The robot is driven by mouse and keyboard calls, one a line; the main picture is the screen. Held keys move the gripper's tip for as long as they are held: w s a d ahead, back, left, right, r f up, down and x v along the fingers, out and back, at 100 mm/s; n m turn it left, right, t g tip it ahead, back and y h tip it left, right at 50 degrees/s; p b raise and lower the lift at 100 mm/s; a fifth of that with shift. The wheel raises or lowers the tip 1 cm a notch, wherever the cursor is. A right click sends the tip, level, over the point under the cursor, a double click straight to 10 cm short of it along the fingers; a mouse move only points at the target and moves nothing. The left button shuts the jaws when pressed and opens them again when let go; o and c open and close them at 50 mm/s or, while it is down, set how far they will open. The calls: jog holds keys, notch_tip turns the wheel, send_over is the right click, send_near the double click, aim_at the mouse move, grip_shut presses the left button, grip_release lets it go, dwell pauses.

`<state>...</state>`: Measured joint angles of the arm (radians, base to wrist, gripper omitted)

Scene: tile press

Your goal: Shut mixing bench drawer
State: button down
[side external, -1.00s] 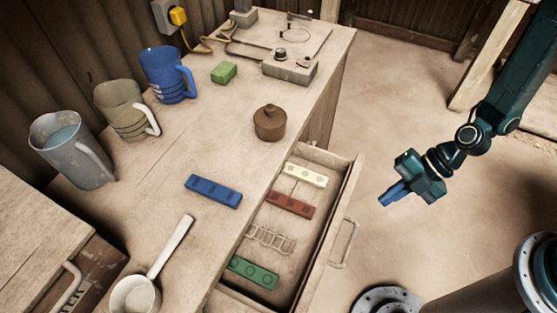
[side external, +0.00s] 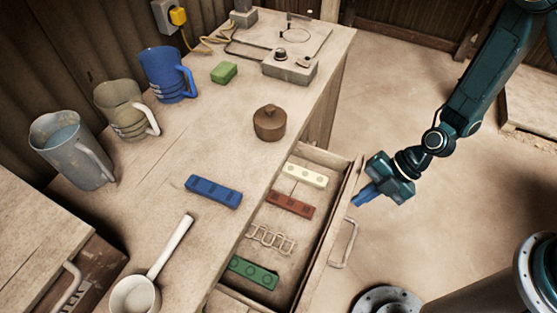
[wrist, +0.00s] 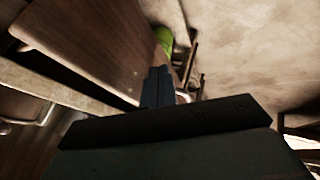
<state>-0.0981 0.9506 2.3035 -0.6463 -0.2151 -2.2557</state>
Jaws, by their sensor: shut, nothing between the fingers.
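The mixing bench drawer (side external: 313,285) stands pulled out from the bench (side external: 160,210) in the side view. Its front carries a pale bar handle (side external: 345,243). Inside lie a cream block (side external: 306,174), a red-brown block (side external: 290,204), a green block (side external: 253,273) and a wire rack (side external: 271,238). My gripper (side external: 362,201) is shut and empty, with its blue fingers just outside the drawer front, near its far end and above the handle in the picture. Whether the fingers touch the front cannot be told. In the wrist view the shut fingers (wrist: 157,88) point ahead.
On the bench top are a blue block (side external: 213,191), a brown lidded pot (side external: 269,123), a green sponge-like block (side external: 224,72), a white ladle (side external: 165,255), several jugs including a blue one (side external: 167,74), and a control box (side external: 289,68). The floor right of the drawer is mostly clear.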

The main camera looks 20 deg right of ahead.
send_over(311, 189)
jog(key=w+a, duration=0.3)
jog(key=shift+s+d, duration=0.1)
jog(key=shift+d, duration=0.05)
dwell(0.6)
jog(key=shift+s+d, duration=0.1)
dwell(0.4)
jog(key=shift+s+d, duration=1.25)
jog(key=shift+d, duration=0.05)
jog(key=v, duration=1)
